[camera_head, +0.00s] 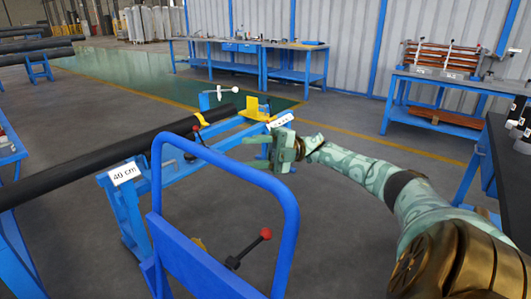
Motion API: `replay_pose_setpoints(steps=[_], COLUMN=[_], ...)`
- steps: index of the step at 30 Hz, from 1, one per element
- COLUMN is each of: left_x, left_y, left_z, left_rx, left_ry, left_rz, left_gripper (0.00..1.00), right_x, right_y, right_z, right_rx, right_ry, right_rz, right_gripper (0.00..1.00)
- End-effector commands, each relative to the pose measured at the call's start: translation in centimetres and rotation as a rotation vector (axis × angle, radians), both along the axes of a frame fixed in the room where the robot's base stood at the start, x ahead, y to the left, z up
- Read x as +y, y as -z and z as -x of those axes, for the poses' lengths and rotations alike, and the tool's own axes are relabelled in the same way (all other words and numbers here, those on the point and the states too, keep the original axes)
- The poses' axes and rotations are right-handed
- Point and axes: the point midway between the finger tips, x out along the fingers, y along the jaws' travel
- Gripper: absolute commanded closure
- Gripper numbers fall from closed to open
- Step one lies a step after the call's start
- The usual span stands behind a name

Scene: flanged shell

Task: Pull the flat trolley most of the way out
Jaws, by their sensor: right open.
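The flat trolley shows as a blue tubular loop handle (231,166) with a blue panel (195,262) below it, in the lower middle of the head view. Its deck is hidden or out of the picture. My right gripper (254,152) comes in from the right and is open and empty. Its fingers point left, just above the handle's top bar in the picture. I cannot tell how far apart in depth they are, and I see no clear contact. My left gripper is not in view.
A long black pipe (95,163) lies on a blue stand labelled 40 cm (124,174), behind the handle. A red-knobbed lever (265,234) shows through the loop. Blue workbenches (440,82) stand at the back. Grey floor (345,225) is clear below my right arm.

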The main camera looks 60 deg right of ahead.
Motion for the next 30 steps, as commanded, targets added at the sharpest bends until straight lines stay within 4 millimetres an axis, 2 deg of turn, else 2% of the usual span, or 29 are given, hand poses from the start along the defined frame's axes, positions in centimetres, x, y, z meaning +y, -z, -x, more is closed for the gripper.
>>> replay_pose_setpoints(steps=[3, 9, 30], left_x=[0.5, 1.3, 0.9], left_y=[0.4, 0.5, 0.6], left_z=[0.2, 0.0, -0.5], left_rx=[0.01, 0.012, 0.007], left_ry=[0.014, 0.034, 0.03], left_rz=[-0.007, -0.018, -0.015], left_gripper=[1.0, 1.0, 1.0], right_x=[-2.1, -3.8, -4.0], right_y=[0.8, 1.0, 1.1], right_z=[0.9, 1.8, 1.6], right_rx=[0.004, 0.001, 0.021], right_ry=[0.002, 0.001, 0.013], right_rz=[0.0, 0.0, 0.005], right_gripper=[0.53, 0.53, 0.53])
